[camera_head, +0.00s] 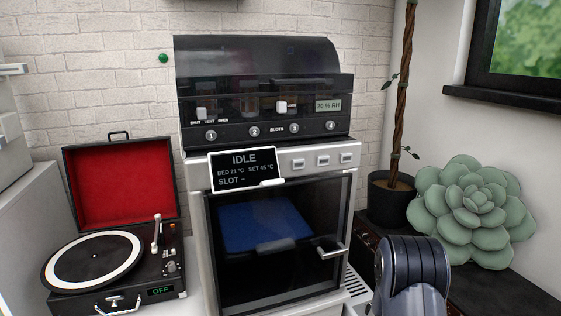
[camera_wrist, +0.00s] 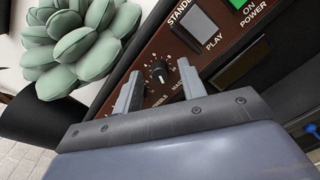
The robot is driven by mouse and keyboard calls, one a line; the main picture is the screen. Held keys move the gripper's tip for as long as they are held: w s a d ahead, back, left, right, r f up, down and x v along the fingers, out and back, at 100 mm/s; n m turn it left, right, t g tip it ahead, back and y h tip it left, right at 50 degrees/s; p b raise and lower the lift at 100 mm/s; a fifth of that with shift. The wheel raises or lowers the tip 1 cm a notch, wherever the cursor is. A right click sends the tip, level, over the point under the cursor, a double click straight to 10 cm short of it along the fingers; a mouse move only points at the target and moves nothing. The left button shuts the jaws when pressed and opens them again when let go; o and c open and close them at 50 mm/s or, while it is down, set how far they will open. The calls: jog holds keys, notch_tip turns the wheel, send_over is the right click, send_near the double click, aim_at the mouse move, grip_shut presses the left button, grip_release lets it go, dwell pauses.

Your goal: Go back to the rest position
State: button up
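In the wrist view my gripper (camera_wrist: 158,82) is open, its two grey fingers apart with nothing between them. Its fingers point at a brown control panel (camera_wrist: 208,62) with a black knob (camera_wrist: 158,70), which shows between the fingertips. I cannot tell whether the fingers touch the panel. In the head view a dark, rounded part of my arm (camera_head: 411,275) stands at the lower right, in front of the plant shelf. The gripper itself is not visible there.
A 3D printer (camera_head: 347,158) with its glass door shut stands in the middle; its screen (camera_head: 245,169) reads IDLE. An open record player (camera_head: 168,235) is at left. A potted plant (camera_head: 389,205) and green succulent (camera_head: 470,210) stand at right, near the window sill (camera_head: 510,102).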

jog(key=shift+m+b, duration=0.5)
jog(key=shift+m, duration=1.5)
jog(key=shift+s, duration=0.1)
